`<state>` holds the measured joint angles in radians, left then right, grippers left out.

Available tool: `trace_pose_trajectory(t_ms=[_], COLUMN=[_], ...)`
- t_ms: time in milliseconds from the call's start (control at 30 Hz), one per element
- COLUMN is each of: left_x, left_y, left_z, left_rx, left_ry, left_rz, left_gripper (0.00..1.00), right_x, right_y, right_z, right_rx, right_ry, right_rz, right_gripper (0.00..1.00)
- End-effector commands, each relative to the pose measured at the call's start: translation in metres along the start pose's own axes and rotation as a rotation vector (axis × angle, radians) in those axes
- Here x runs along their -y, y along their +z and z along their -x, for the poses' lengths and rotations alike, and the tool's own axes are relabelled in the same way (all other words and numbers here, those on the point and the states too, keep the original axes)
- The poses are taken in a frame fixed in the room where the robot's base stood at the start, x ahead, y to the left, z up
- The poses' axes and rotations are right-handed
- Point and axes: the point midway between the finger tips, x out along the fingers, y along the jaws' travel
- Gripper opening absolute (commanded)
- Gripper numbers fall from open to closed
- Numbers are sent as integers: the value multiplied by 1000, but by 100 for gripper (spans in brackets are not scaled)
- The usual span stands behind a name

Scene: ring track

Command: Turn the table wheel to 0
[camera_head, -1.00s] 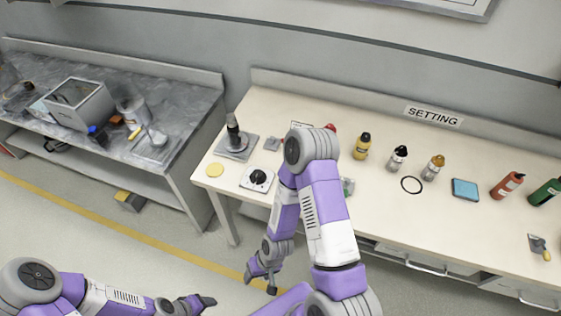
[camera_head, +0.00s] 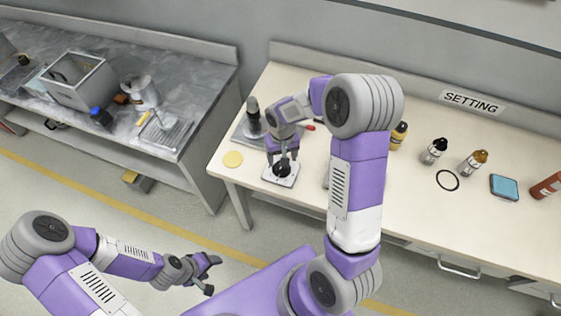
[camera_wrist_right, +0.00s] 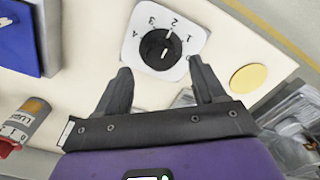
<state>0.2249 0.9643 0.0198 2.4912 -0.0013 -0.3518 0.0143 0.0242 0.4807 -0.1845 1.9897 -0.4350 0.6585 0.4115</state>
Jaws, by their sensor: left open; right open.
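The table wheel is a black round knob (camera_head: 282,170) on a white plate (camera_head: 280,181) near the table's left front corner. In the right wrist view the knob (camera_wrist_right: 160,49) shows white marks, with digits 1 to 4 around it on the plate (camera_wrist_right: 192,32). My left gripper (camera_head: 209,275) is open and empty, away from the table.
A yellow disc (camera_head: 233,159) lies left of the plate. A grey base with a black upright handle (camera_head: 253,118) stands behind it. Several bottles, a black ring (camera_head: 447,180) and a blue pad (camera_head: 504,187) are further right. A grey bench (camera_head: 190,75) stands at the left.

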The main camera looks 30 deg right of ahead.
Motion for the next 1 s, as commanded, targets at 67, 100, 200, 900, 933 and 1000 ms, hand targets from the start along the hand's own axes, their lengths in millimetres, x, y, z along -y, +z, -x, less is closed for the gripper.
trace_pose_trajectory(t_ms=[67, 100, 200, 900, 933, 1000], left_x=[2, 2, 2, 3, 3, 3], left_y=[0, 0, 0, -1, -1, -1], left_z=[-4, -5, -7, -8, -8, -8], left_rx=[0, 0, 0, -1, -1, -1], left_ry=[0, 0, 0, 0, 0, 0], left_rz=[0, 0, 0, 0, 0, 0], left_gripper=[61, 61, 61, 61, 61, 61], right_x=[0, 0, 0, 0, 0, 0], right_y=[1, 1, 1, 0, 0, 0], right_z=[-16, -22, -34, -43, -43, -43], right_rx=[4, 3, 3, 0, 0, 0], right_ry=[1, 0, -1, -2, -2, -2], right_rz=[0, 0, 1, 1, 1, 1], right_gripper=[70, 70, 70, 27, 22, 14])
